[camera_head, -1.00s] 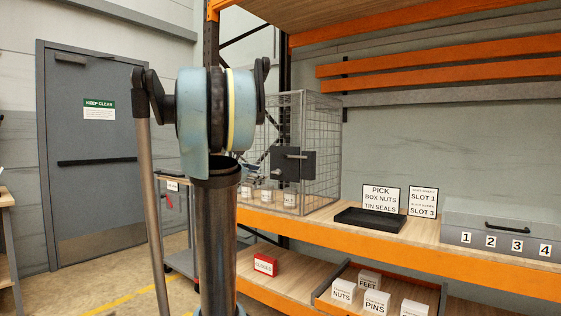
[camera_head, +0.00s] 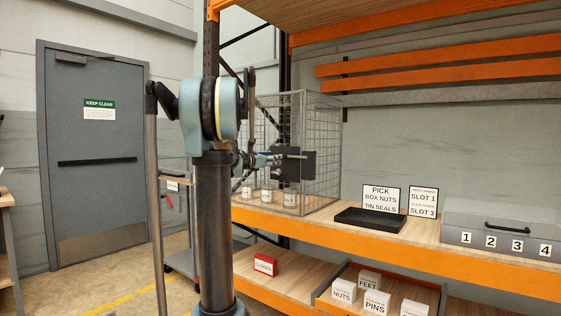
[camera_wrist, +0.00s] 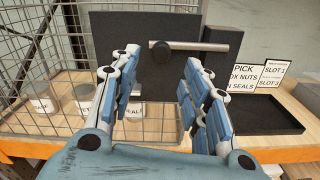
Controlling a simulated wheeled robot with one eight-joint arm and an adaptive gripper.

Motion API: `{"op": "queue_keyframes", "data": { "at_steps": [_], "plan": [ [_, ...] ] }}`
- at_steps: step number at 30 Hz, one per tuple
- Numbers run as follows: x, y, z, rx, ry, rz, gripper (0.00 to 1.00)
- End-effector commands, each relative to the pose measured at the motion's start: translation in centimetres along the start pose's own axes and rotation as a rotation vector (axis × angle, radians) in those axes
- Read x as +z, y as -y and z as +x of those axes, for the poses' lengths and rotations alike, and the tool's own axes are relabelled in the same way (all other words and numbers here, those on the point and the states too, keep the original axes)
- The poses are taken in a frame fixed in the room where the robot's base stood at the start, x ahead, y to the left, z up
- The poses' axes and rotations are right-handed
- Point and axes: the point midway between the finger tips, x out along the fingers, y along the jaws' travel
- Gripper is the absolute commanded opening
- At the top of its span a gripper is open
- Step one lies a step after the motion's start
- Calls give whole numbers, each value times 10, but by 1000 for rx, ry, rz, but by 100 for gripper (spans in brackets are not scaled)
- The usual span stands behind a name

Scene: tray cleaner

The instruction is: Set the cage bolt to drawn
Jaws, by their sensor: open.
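The wire cage (camera_head: 325,150) stands on the wooden shelf, with a dark lock plate (camera_head: 305,164) on its front. In the wrist view the plate (camera_wrist: 120,28) carries a horizontal grey bolt bar (camera_wrist: 205,46) with a round black knob (camera_wrist: 161,52). The bar reaches to the right over a second dark plate. My gripper (camera_wrist: 160,92) is open, its blue-padded fingers to the left and right below the knob, with nothing between them. In the head view my gripper (camera_head: 275,160) is just left of the plate, partly hidden by my arm. I cannot tell any contact.
Several labelled jars (camera_wrist: 85,98) stand inside the cage. A black tray (camera_head: 370,219) and sign cards (camera_head: 381,198) are right of the cage, then a grey numbered box (camera_head: 500,235).

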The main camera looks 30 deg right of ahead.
Motion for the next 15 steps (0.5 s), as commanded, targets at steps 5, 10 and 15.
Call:
{"op": "queue_keyframes", "data": {
  "at_steps": [5, 10, 15],
  "plan": [
    [0, 1, 33, -3, 1, 0, 43],
    [0, 1, 59, -3, 0, 1, 43],
    [0, 0, 74, 0, 0, 1, 43]
  ]
}}
